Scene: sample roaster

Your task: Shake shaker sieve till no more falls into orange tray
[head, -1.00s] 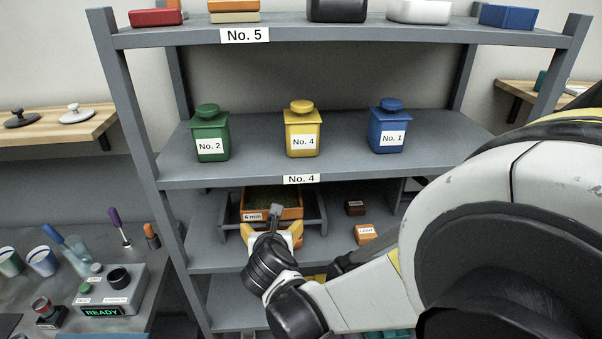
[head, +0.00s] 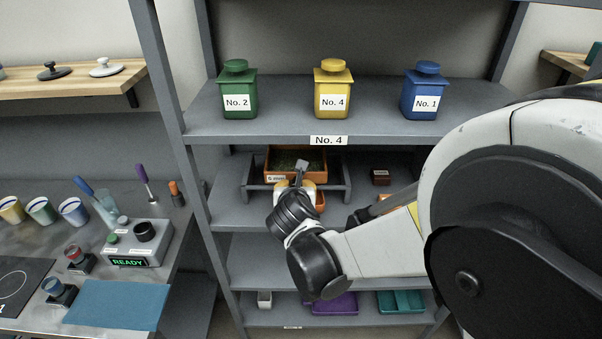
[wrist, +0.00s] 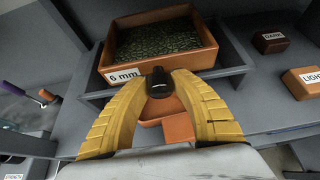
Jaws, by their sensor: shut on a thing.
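The shaker sieve (wrist: 205,58) is an orange square frame labelled "6 mm", with green beans spread over its bottom. It sits in a grey stand on the shelf and also shows in the head view (head: 321,158). My gripper (wrist: 160,80) has its yellow fingers closed on the dark handle (wrist: 160,83) at the sieve's front. In the head view my gripper (head: 300,184) is in front of the stand. The orange tray (wrist: 179,128) is below the sieve, partly hidden behind my fingers; its contents are not clear.
The grey stand (wrist: 237,66) surrounds the sieve. A brown "DARK" block (wrist: 270,42) and an orange "LIGHT" block (wrist: 304,82) lie to the right. Green (head: 237,92), yellow (head: 333,92) and blue (head: 424,92) canisters stand on the shelf above.

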